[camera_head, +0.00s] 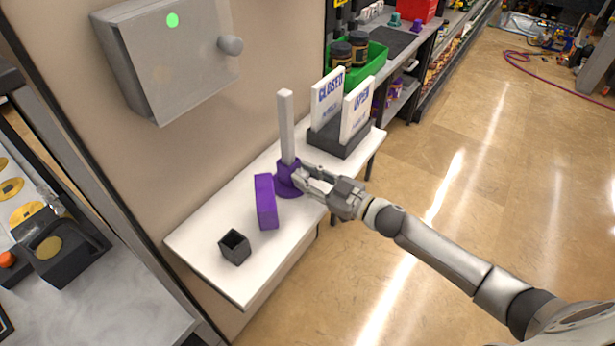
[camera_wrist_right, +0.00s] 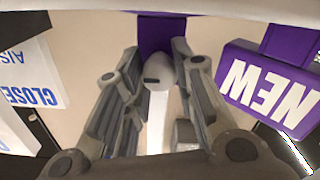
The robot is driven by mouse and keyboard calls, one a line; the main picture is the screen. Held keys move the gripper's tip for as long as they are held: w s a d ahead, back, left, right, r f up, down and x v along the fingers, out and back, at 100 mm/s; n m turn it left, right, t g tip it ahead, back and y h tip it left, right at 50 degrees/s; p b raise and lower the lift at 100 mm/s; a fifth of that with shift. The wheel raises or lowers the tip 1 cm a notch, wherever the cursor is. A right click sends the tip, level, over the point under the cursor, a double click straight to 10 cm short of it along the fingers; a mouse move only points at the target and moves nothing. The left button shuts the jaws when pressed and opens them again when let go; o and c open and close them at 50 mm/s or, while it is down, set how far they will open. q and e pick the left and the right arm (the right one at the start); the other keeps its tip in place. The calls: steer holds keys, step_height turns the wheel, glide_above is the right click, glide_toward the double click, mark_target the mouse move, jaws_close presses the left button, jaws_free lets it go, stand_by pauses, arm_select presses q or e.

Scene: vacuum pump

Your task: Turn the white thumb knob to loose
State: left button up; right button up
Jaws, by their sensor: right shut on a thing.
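A purple stand base (camera_head: 287,180) with a tall white post (camera_head: 287,125) stands upright on the white shelf. My right gripper (camera_head: 303,180) reaches it from the right, at the base. In the right wrist view my right gripper (camera_wrist_right: 165,80) has its fingers on both sides of the pale, rounded thumb knob (camera_wrist_right: 165,70), shut on it. The knob has a dark slot mark and sits in front of the purple base (camera_wrist_right: 160,32) in that view. In the head view the fingers hide the knob. My left gripper is not in view.
A purple block (camera_head: 265,202), lettered NEW in the right wrist view (camera_wrist_right: 268,88), stands close to the base. A dark open box (camera_head: 235,247) is nearer on the shelf (camera_head: 205,250). CLOSED (camera_head: 327,99) and OPEN (camera_head: 356,108) signs stand behind. Open floor lies right.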

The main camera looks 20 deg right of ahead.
steer(key=shift+n, duration=0.4)
steer(key=n+b, duration=0.1)
steer(key=n, duration=0.2)
steer(key=shift+f+n, duration=0.1)
steer(key=shift+n, duration=0.3)
steer(key=n+b, duration=0.1)
steer(key=n, duration=0.3)
steer(key=shift+n+b, duration=0.3)
steer(key=shift+b, duration=0.05)
steer(key=n+b, duration=0.1)
steer(key=n, duration=0.3)
steer(key=shift+s+a+f+b, duration=0.1)
steer(key=shift+b, duration=0.25)
steer(key=n+b, duration=0.1)
steer(key=n, duration=0.3)
steer(key=shift+n+b, duration=0.3)
steer(key=o, duration=1)
steer(key=shift+o, duration=0.2)
